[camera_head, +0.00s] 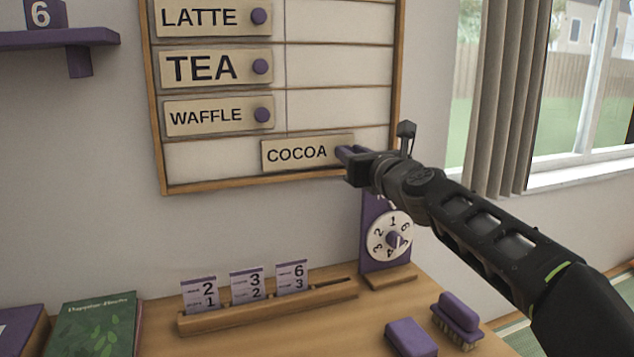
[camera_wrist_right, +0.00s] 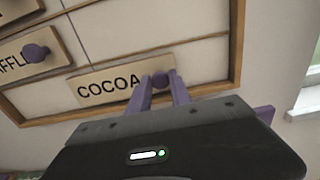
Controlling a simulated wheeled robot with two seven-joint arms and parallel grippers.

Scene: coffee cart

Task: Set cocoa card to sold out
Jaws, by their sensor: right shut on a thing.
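The cocoa card (camera_head: 296,153) is a wooden plate lettered COCOA, in the bottom row of the wall menu board (camera_head: 214,183). It lies across the line between the left and right columns. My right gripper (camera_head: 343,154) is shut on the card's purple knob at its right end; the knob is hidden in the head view. In the right wrist view the card (camera_wrist_right: 105,88) lies just beyond the purple fingers of my right gripper (camera_wrist_right: 165,88), with the knob between their tips. My left gripper is not in view.
Latte (camera_head: 212,17), tea (camera_head: 215,67) and waffle (camera_head: 217,115) cards sit in the left column; the right column cells above are empty. Below stand a dial stand (camera_head: 388,238), a wooden card rack (camera_head: 270,309), a brush (camera_head: 457,318) and a green book (camera_head: 97,325).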

